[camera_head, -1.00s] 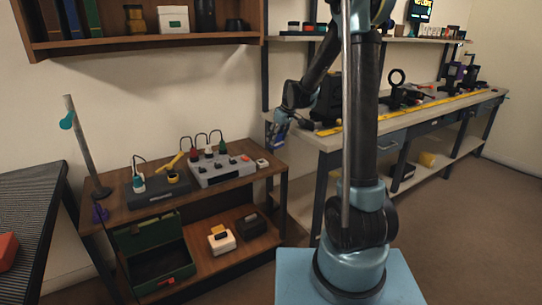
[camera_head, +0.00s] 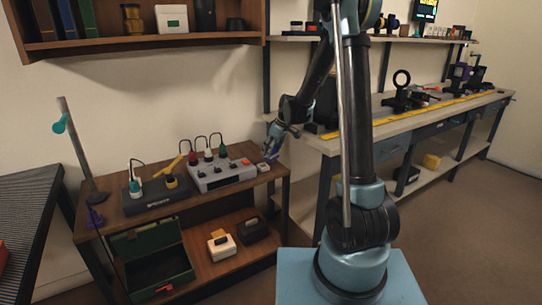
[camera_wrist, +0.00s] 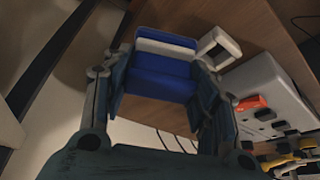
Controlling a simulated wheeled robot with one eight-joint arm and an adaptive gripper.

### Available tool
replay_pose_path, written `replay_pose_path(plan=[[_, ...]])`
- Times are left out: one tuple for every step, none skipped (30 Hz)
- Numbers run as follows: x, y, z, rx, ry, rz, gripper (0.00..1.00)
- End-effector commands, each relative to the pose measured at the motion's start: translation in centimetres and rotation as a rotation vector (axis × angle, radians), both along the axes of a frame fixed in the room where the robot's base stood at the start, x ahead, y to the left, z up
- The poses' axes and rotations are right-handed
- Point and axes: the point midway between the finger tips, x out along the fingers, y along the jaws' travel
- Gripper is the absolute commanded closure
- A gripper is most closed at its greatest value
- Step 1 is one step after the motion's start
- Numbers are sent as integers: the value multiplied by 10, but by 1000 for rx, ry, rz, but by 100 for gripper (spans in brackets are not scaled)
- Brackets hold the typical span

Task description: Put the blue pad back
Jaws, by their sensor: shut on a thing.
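In the wrist view a blue pad (camera_wrist: 160,84) with a white band across it sits between the two fingers of my gripper (camera_wrist: 162,78). The fingers are shut on it. In the head view my gripper (camera_head: 272,148) is low over the right end of the small wooden table (camera_head: 135,219), close to a small white piece (camera_head: 263,167). The pad cannot be made out clearly there. In the wrist view the white piece (camera_wrist: 219,46) is a square frame with a dark middle, just right of the pad.
A grey unit (camera_head: 222,174) with cables and a red button stands left of the white piece. A dark unit (camera_head: 155,199) is farther left. A green open box (camera_head: 151,255) is on the lower shelf. A long workbench (camera_head: 405,122) stands to the right.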

Motion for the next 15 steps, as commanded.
replay_pose_path(plan=[[1, 0, -7, 0, 0, -1, 73], [1, 0, -11, 0, 0, -1, 73], [1, -1, -16, 0, 0, -1, 73], [1, -1, -19, 0, 0, -1, 73], [1, -1, -21, 0, 0, -1, 73], [1, -1, -23, 0, 0, -1, 73], [1, -1, -23, 0, 0, -2, 73], [0, -1, -24, 0, 0, -2, 73], [0, -1, -23, 0, 0, -2, 73], [0, -1, -23, 0, 0, -2, 73], [0, -1, -23, 0, 0, -2, 73], [0, -1, -23, 0, 0, -2, 73], [0, -1, -23, 0, 0, -2, 73], [0, -1, -24, 0, 0, -2, 73], [0, -1, -24, 0, 0, -2, 73]])
